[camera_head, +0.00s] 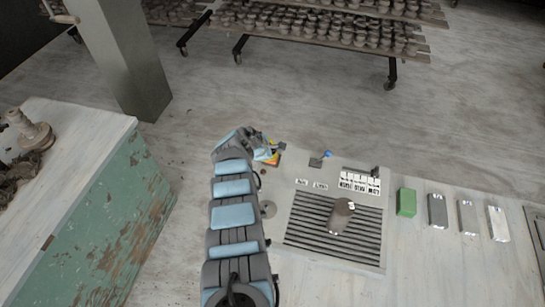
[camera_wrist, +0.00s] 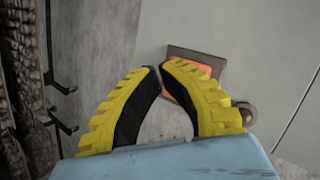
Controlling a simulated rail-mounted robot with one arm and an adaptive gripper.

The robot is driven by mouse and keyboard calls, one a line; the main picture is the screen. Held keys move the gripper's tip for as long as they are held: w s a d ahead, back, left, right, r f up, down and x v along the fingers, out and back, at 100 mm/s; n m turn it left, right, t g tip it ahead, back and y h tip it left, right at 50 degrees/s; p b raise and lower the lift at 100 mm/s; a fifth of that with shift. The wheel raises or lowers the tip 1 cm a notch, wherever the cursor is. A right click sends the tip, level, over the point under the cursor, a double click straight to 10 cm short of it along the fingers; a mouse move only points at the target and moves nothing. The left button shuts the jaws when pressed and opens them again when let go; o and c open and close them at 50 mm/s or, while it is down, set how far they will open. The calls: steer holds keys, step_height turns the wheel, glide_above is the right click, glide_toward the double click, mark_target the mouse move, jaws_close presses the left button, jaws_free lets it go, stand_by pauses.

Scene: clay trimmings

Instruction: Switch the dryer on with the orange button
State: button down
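The orange button (camera_wrist: 206,68) sits on a dark square plate (camera_wrist: 187,50) in the wrist view, partly hidden behind my right-hand finger. My gripper (camera_wrist: 158,69) has two yellow fingers with black inner pads; their tips are nearly together and nothing shows between them. The right-hand fingertip overlaps the plate's left part; I cannot tell whether it touches the button. In the head view my gripper (camera_head: 272,153) is over the back left corner of the dryer's slatted panel unit (camera_head: 297,237), and orange shows just beneath it.
A blue-tipped lever (camera_head: 327,154) stands right of my gripper. A brown clay piece (camera_head: 341,216) is on the slats. A green block (camera_head: 406,202) and several grey blocks lie to the right. A green-sided bench (camera_head: 118,225) is at left, with open floor between.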

stand_by(0.4)
steer(key=shift+r+p, duration=0.65)
steer(key=shift+p, duration=0.15)
step_height(320, 180, up, 6)
steer(key=p, duration=0.6)
steer(key=shift+r, duration=0.1)
steer(key=shift+f, duration=0.2)
